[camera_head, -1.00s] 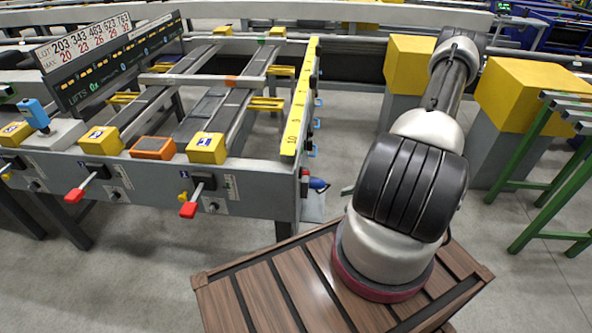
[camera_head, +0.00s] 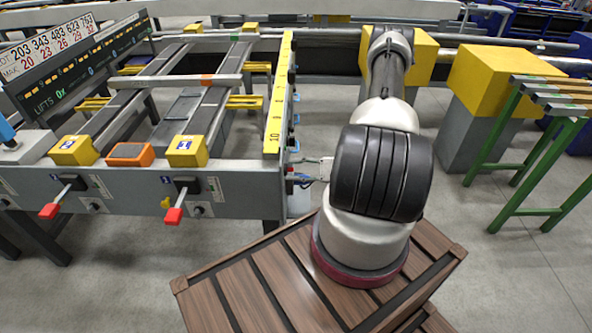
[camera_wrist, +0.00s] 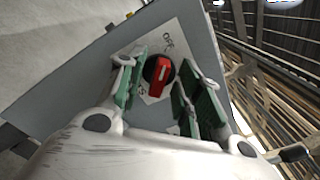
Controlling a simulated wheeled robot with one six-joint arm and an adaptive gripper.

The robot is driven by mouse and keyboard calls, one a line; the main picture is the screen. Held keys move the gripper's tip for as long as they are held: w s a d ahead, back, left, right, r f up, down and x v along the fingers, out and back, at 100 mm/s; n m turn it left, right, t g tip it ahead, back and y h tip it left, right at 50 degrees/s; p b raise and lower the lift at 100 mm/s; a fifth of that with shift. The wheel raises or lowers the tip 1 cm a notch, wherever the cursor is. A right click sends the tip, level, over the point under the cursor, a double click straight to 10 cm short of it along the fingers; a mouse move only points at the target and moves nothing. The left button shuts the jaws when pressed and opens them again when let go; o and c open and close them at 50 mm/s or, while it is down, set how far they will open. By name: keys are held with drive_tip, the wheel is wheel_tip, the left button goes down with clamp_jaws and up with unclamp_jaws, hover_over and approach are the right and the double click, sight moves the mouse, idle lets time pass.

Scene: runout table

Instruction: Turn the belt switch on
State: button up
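The belt switch, a red knob on a round black base (camera_wrist: 159,78), shows in the wrist view on a white label plate on a grey panel. The word OFF stands at its upper right; other lettering is partly hidden by a finger. The red grip runs nearly upright in the picture. My gripper (camera_wrist: 163,84) is open, its green-padded fingers on either side of the knob with gaps visible. Whether the fingertips reach past the knob's face, I cannot tell. In the head view I cannot make out the switch or my fingers clearly.
The runout table (camera_head: 240,195) fills the left, with red-tipped levers (camera_head: 174,214) and yellow boxes (camera_head: 187,151) along its front. A yellow-topped post (camera_head: 500,78) and a green stand (camera_head: 535,147) are at right. Grey floor between them is clear.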

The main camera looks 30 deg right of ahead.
drive_tip(key=shift+a, duration=0.1)
clamp_jaws()
drive_tip(key=shift+m, duration=0.4)
drive_tip(key=m, duration=1.6)
drive_tip(key=shift+w+m, duration=0.25)
drive_tip(key=shift+m, duration=0.15)
drive_tip(key=shift+d+m, duration=0.2)
drive_tip(key=shift+m, duration=0.1)
